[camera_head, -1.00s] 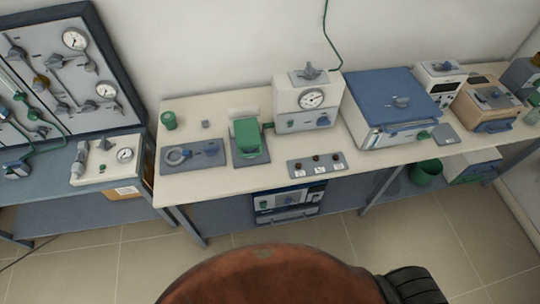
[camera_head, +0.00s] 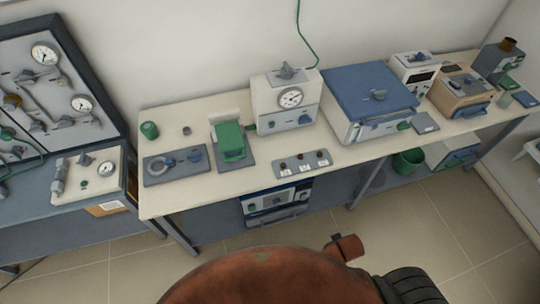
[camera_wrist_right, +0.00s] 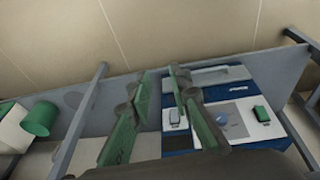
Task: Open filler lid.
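I cannot tell which part is the filler lid. In the head view, several lidded things stand on the bench: a grey box with a blue top (camera_head: 365,85), a green covered device (camera_head: 231,142) on a dark plate, and a tan box (camera_head: 458,90) with a grey top. My right gripper (camera_wrist_right: 160,85) shows in the right wrist view with its two green-padded fingers apart and nothing between them. Beyond them is a blue and white unit (camera_wrist_right: 232,120), which also shows below the bench in the head view (camera_head: 275,200). My left gripper is not in view.
The long cream bench (camera_head: 215,186) has a clear front strip. A white gauge box (camera_head: 285,103), a switch plate (camera_head: 288,164) and a ring plate (camera_head: 175,165) stand on it. A green bin (camera_head: 408,161) sits on the lower shelf. A gauge panel (camera_head: 55,85) stands left.

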